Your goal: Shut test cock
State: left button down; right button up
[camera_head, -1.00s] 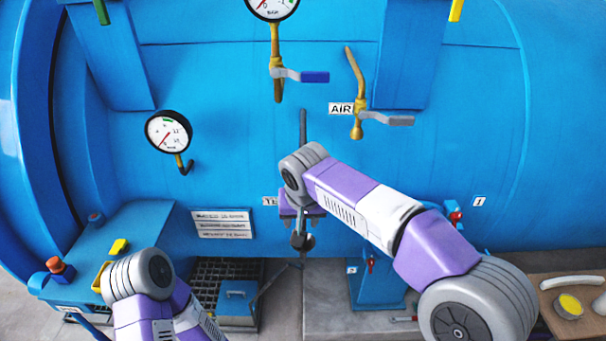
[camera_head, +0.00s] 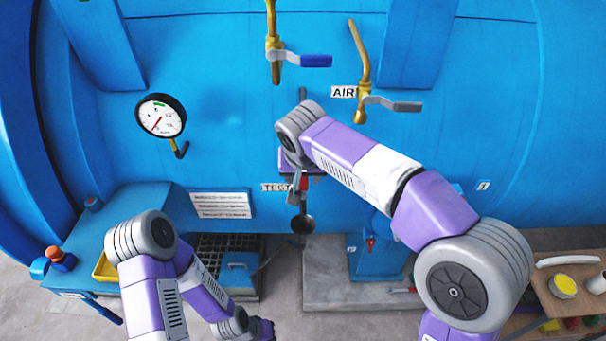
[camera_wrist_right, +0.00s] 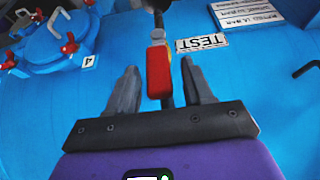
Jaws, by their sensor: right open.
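The test cock has a red handle (camera_wrist_right: 158,72), which stands between the two fingers of my right gripper (camera_wrist_right: 160,88) in the right wrist view. The fingers are open, with a gap on the left of the handle; the right finger is close to the cock's stem, and I cannot tell whether it touches. In the head view the red handle (camera_head: 304,183) is a small patch beside my right gripper (camera_head: 297,190), just right of the TEST label (camera_head: 275,188). My left gripper (camera_head: 262,329) is low at the bottom edge; its fingers cannot be made out.
A dark drain cup (camera_head: 303,224) sits below the test cock. The AIR valve with a grey lever (camera_head: 392,104) and a blue-levered valve (camera_head: 314,61) are above. A pressure gauge (camera_head: 160,115) is at left. A wooden table (camera_head: 545,293) stands at right.

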jog(key=shift+w+f, duration=0.1)
grip_shut()
dwell(0.4)
